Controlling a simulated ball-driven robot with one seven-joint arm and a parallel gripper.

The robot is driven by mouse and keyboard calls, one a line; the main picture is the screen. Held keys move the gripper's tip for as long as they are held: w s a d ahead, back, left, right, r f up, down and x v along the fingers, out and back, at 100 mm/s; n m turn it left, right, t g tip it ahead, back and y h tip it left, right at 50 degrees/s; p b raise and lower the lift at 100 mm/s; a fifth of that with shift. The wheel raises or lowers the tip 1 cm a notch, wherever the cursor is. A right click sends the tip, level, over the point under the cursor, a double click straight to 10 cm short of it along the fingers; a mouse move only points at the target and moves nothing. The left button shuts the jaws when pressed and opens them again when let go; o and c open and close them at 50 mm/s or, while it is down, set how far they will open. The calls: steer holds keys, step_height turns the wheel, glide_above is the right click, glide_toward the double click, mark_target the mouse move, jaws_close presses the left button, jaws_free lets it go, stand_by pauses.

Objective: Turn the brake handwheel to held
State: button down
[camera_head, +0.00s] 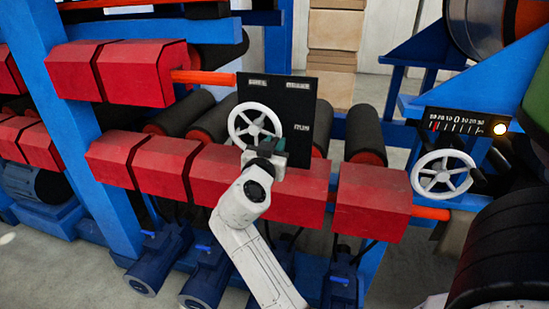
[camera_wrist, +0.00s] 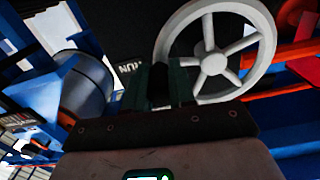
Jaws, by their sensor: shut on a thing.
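A white spoked handwheel (camera_head: 255,128) stands in front of a black panel (camera_head: 300,90) in the middle of the head view. The panel has small white labels at its upper left, upper right and right side; I cannot read them surely there.
Red roller housings (camera_head: 165,165) lie behind and below my gripper. Blue posts (camera_head: 80,130) and a black roller (camera_head: 505,250) flank the space.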

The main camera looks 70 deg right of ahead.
steer(key=w+f+m+b, duration=0.5)
steer(key=m+b, duration=1)
steer(key=b, duration=1.5)
steer(key=shift+w+a+f, duration=0.2)
steer(key=shift+w+a, duration=0.05)
steer(key=shift+w, duration=0.45)
steer(key=c, duration=0.9)
jaws_free()
steer(key=shift+r, duration=0.1)
steer(key=shift+c, duration=0.2)
steer(key=shift+a, duration=0.1)
steer(key=a+p, duration=0.1)
steer(key=a, duration=0.9)
steer(key=shift+s+a, duration=0.35)
steer(key=shift+s, duration=0.05)
